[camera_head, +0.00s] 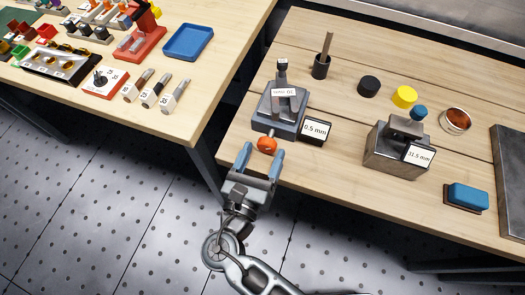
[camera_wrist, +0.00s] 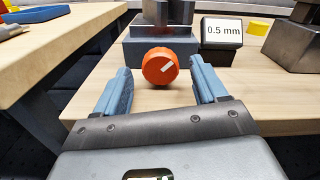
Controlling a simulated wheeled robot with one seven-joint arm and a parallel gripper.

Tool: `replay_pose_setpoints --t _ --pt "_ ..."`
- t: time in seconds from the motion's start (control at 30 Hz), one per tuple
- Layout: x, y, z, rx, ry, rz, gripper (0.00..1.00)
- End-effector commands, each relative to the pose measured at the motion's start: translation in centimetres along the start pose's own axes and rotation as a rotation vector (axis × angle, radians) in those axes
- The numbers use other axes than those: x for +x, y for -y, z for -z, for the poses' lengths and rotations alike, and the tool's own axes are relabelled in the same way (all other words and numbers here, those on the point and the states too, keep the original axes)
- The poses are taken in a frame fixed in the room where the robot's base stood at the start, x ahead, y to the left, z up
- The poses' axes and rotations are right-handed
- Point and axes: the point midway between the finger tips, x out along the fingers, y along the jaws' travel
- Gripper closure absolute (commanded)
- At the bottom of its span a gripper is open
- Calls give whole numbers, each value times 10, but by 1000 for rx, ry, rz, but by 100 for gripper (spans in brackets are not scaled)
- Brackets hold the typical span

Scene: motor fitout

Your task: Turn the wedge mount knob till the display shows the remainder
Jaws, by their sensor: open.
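The wedge mount (camera_head: 273,118) is a grey block with an upright part, near the left end of the right-hand bench; its base (camera_wrist: 143,51) also shows in the wrist view. An orange knob (camera_head: 267,145) sits on its near side, and in the wrist view the knob (camera_wrist: 160,67) has a white line slanting up to the right. A display (camera_head: 316,129) beside the mount reads 0.5 mm, also readable in the wrist view (camera_wrist: 222,31). My gripper (camera_head: 260,157) is open, its blue-grey fingers (camera_wrist: 162,88) either side of and short of the knob, apart from it.
A second grey block (camera_head: 397,147) with a blue knob and a 31.5 mm display (camera_head: 419,155) stands to the right. A black cup (camera_head: 320,68), black disc (camera_head: 369,85), yellow disc (camera_head: 404,96), copper-coloured bowl (camera_head: 456,120) and blue pad (camera_head: 467,196) share the bench. A left-hand bench (camera_head: 215,75) stands across a gap.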

Motion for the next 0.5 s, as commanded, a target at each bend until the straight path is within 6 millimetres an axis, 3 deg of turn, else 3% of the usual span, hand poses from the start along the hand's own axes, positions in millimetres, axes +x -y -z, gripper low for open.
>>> replay_pose_setpoints --t 0.33,0.5 --pt "5 0 0 1 0 0 29" --pt "5 0 0 1 -1 0 45"
